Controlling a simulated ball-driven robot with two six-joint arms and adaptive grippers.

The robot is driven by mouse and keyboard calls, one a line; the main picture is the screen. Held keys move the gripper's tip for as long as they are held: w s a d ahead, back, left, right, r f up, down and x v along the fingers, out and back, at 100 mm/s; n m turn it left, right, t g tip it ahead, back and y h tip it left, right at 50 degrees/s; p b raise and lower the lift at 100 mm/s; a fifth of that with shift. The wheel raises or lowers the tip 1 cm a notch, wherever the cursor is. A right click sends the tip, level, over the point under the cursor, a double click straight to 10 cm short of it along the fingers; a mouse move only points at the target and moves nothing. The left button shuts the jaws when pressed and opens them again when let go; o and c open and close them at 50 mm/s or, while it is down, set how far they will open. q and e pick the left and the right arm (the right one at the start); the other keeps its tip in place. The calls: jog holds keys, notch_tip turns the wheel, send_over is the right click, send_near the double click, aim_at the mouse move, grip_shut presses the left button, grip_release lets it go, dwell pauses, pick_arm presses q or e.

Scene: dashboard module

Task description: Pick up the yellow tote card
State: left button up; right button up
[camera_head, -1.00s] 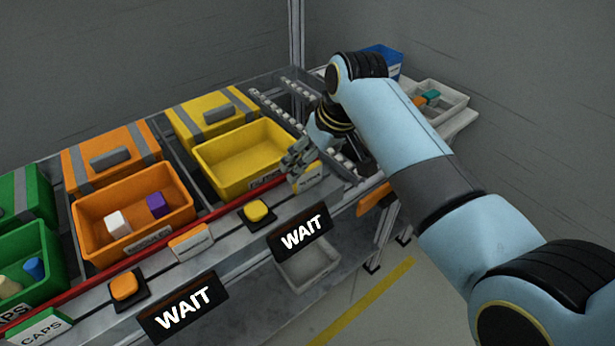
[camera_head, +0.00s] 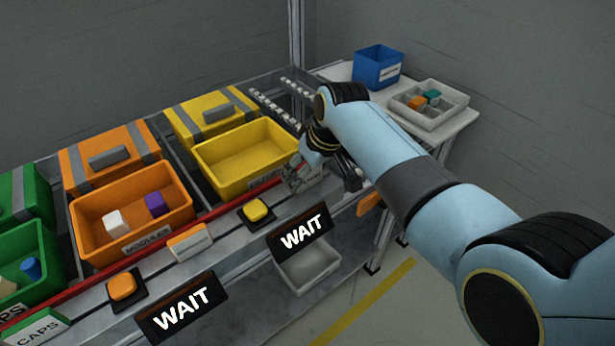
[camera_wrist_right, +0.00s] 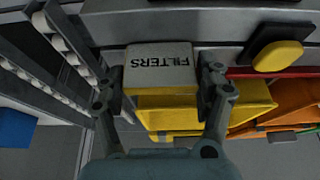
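The yellow tote card, a small yellow block with a white face reading FILTERS (camera_wrist_right: 160,65), shows in the right wrist view. My right gripper (camera_wrist_right: 163,82) is open around it, one finger close beside each end. I cannot tell whether the fingers touch it. In the head view my right gripper (camera_head: 303,177) is at the front rail by the yellow tote (camera_head: 245,160) and largely hides the card. The yellow tote looks empty. My left gripper is not in view.
A yellow button (camera_head: 257,211) and a WAIT sign (camera_head: 303,233) are near the gripper. An orange tote (camera_head: 135,215) holds a white and a purple block. A blue bin (camera_head: 377,68) and a divided tray (camera_head: 430,105) stand on the side table.

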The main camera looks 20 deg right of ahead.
jog(key=c, duration=0.3)
jog(key=shift+r, duration=0.6)
notch_tip(320, 180, up, 3)
jog(key=shift+f, duration=0.1)
jog(key=s+d+r, duration=0.2)
jog(key=s, duration=0.1)
jog(key=s+d+r+p, duration=0.1)
jog(key=s+d+r, duration=0.1)
jog(key=s+d, duration=0.1)
jog(key=s+d+r, duration=0.2)
jog(key=s+r, duration=0.1)
jog(key=shift+d+p, duration=0.25)
jog(key=shift+p, duration=0.05)
